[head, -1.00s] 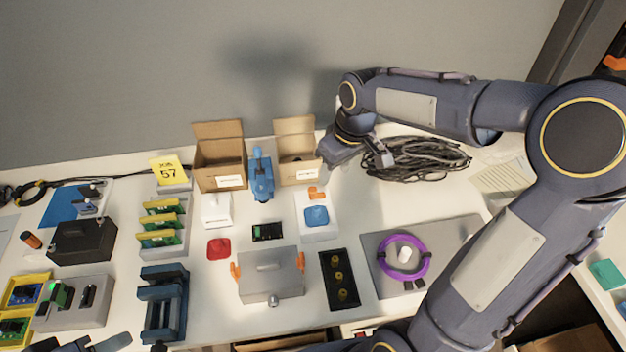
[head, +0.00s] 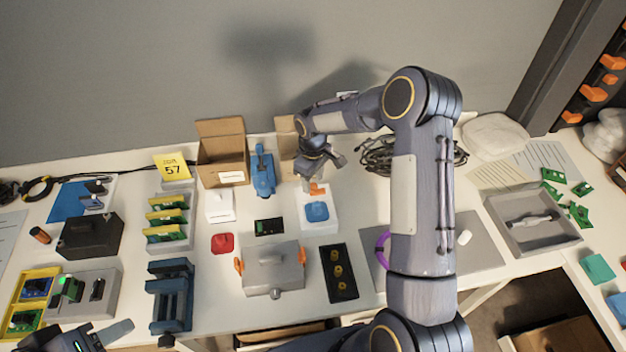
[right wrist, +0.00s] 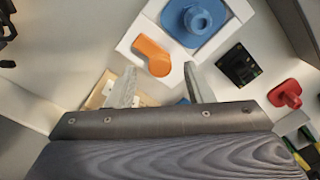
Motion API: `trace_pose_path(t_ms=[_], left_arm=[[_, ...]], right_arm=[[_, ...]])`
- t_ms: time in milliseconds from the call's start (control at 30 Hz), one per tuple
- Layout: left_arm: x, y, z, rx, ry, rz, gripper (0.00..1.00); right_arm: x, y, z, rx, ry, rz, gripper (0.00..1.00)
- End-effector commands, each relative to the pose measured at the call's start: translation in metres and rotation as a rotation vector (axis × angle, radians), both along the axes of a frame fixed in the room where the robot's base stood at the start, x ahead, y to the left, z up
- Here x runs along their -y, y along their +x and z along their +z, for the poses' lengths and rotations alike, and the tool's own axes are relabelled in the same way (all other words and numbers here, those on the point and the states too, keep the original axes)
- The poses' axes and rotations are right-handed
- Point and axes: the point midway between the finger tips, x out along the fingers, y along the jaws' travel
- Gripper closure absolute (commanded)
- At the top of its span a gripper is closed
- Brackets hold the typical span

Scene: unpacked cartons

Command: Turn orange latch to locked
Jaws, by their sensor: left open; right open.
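An orange latch (head: 317,189) sits at the back of a white block, behind a blue round knob (head: 317,211). In the right wrist view the latch (right wrist: 153,56) is a bent lever with a rounded end, lying beside the blue knob (right wrist: 196,18). My right gripper (head: 312,181) is open just above the latch. In the wrist view its fingertips (right wrist: 159,69) stand apart on either side of the latch's lower end; I cannot tell whether they touch it. My left gripper (head: 98,336) is open at the front left, far from the latch.
Open cardboard boxes (head: 222,165) stand behind the latch block, with a blue device between them. A grey lidded box (head: 273,270) with orange side clips is in front. Black cables (head: 375,158) lie to the right. My right arm covers part of the grey plate.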

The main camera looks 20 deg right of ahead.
Motion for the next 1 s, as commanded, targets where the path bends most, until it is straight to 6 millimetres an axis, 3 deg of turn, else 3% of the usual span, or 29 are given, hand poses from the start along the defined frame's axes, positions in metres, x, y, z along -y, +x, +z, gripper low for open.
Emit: trace_pose_path(t_ms=[200, 433, 767, 1000], left_arm=[[0.0, 0.0, 0.003, 0.0, 0.0, 0.0, 0.51], [0.0, 0.0, 0.003, 0.0, 0.0, 0.0, 0.51], [0.0, 0.0, 0.003, 0.0, 0.0, 0.0, 0.51], [0.0, 0.0, 0.0, 0.0, 0.0, 0.0, 0.51]], right_arm=[[0.0, 0.0, -0.014, -0.001, 0.001, -0.001, 0.53], [0.0, 0.0, -0.015, 0.001, 0.001, -0.001, 0.53], [0.0, 0.0, -0.015, 0.001, 0.001, -0.001, 0.96], [0.0, 0.0, -0.015, 0.001, 0.0, -0.02, 0.98]])
